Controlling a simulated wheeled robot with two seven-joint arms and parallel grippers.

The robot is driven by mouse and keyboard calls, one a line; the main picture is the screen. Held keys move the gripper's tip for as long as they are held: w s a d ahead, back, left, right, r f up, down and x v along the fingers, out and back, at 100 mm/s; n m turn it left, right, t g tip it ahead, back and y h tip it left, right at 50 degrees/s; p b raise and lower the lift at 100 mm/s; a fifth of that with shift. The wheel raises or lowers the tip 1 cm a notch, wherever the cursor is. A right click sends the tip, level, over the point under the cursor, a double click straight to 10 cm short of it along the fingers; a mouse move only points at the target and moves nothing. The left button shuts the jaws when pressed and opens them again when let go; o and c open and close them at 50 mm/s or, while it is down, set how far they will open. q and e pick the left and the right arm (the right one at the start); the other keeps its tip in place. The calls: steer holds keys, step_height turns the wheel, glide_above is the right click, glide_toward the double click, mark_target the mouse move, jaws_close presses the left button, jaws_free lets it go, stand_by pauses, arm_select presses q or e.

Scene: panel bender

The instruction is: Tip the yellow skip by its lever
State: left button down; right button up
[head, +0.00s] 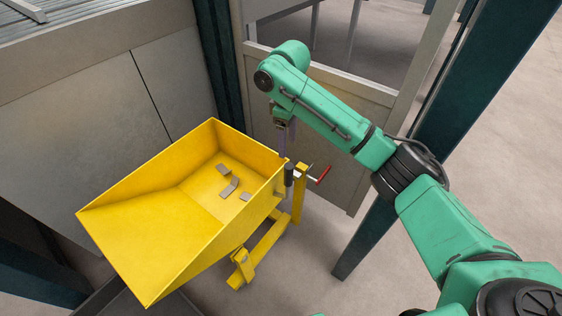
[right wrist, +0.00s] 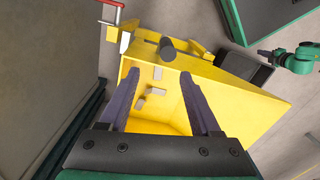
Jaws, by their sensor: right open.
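The yellow skip (head: 150,240) stands at the left centre of the head view, upright, with a few small grey pieces (head: 229,187) inside. At its right end are a dark cylindrical grip (head: 289,172) and a thin crank-like bar with a red handle (head: 323,175). I cannot tell for certain which is the lever. In the right wrist view, the dark grip (right wrist: 167,48) lies just beyond the fingertips, and the red handle (right wrist: 103,5) is at the top. My right gripper (head: 287,148) is open and empty above the skip's right end, apart from the grip.
A grey panelled machine (head: 120,80) stands behind the skip at left. A framed grey panel (head: 320,165) and dark posts (head: 395,215) stand close behind and right of the grip. Bare floor (head: 305,265) shows right of the skip's yellow base (head: 262,245).

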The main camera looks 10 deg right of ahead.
mark_target(288, 177)
steer(key=shift+s+f, duration=0.25)
steer(key=shift+f, duration=0.05)
arm_select(q)
steer(key=s, duration=0.4)
arm_select(e)
steer(key=s+f, duration=0.2)
steer(key=f, duration=0.1)
steer(key=shift+b, duration=0.4)
steer(key=f, duration=0.3)
steer(key=f+b, duration=0.1)
steer(key=f, duration=0.4)
steer(key=shift+w+f, duration=0.3)
steer(key=shift+w, duration=0.05)
steer(key=shift+f, duration=0.65)
arm_select(q)
steer(key=w, duration=0.4)
steer(key=shift+w+d+f, duration=0.15)
steer(key=shift+w+d, duration=0.2)
steer(key=shift+d, duration=0.05)
arm_select(e)
jaws_close()
